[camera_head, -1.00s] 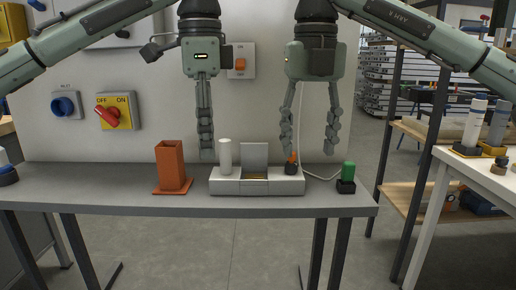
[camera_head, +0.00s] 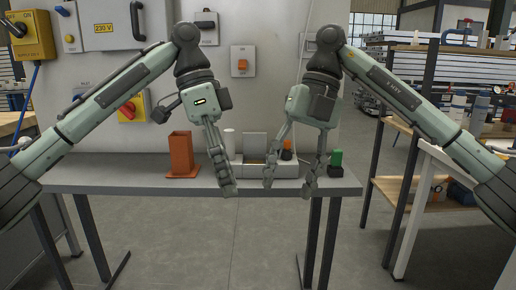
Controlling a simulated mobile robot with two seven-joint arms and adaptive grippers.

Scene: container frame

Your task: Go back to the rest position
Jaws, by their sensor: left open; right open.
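My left gripper (camera_head: 226,188) hangs in front of the table, pointing down. It is seen edge-on and holds nothing; its fingers overlap the left part of the white fixture in the picture. My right gripper (camera_head: 289,188) is open and empty, its fingers spread wide in front of the fixture's right end. The white fixture (camera_head: 278,168) stands on the grey table (camera_head: 130,180), partly hidden by both grippers. It carries a white cylinder (camera_head: 229,142), an upright grey plate (camera_head: 255,144) and an orange-topped black piece (camera_head: 287,149).
An orange square tube holder (camera_head: 181,155) stands left of the fixture. A green-topped black piece (camera_head: 336,161) stands at the table's right end, beside my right gripper's finger. A wall with switches (camera_head: 242,62) is behind. A shelf and a white table (camera_head: 420,185) stand on the right.

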